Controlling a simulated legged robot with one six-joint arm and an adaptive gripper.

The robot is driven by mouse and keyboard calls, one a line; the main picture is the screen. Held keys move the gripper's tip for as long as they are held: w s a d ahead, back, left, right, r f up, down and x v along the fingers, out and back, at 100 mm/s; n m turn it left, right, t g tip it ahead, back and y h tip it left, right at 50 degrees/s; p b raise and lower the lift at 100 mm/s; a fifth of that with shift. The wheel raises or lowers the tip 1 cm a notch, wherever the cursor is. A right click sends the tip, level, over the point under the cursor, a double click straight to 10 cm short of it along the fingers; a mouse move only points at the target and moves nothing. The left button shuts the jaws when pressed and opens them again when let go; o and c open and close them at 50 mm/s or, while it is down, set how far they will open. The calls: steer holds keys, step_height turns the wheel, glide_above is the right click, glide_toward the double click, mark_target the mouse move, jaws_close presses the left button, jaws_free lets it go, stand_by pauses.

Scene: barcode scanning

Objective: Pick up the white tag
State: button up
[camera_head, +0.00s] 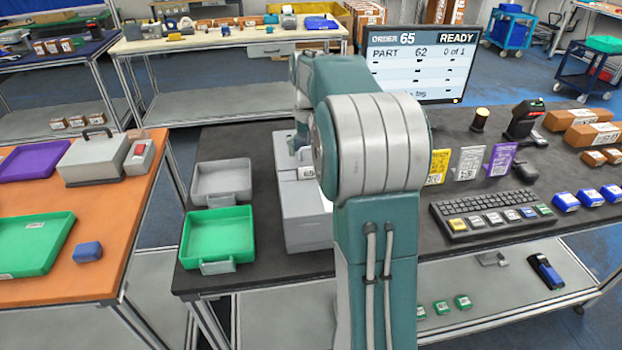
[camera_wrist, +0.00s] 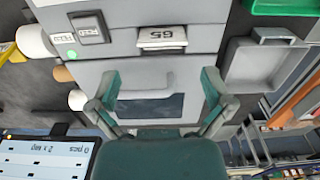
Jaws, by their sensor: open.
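A white tag marked 65 (camera_head: 307,172) sticks out of the front of a grey box-shaped machine (camera_head: 303,222). In the wrist view the tag (camera_wrist: 162,37) shows upside down in a slot above the gap between my fingers. My gripper (camera_wrist: 160,82) is open and empty, with one teal-and-grey finger on each side, over the machine. I cannot tell its height above the machine. In the head view my arm hides most of the gripper and part of the machine. A white barcode card (camera_head: 469,163) also stands between a yellow card (camera_head: 438,166) and a purple card (camera_head: 501,160).
A grey tray (camera_head: 221,180) and a green tray (camera_head: 218,236) lie left of the machine. A monitor (camera_head: 425,70) stands behind my arm. A keyboard (camera_head: 490,213), a scanner (camera_head: 524,120) and several boxes crowd the right. An orange table (camera_head: 70,289) stands at left.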

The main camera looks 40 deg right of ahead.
mark_target(308, 169)
steer(key=f, duration=0.5)
steer(key=shift+s+a, duration=0.25)
steer(key=shift+d, duration=0.4)
steer(key=c, duration=0.3)
steer(key=shift+a, duration=0.55)
steer(key=c, duration=0.3)
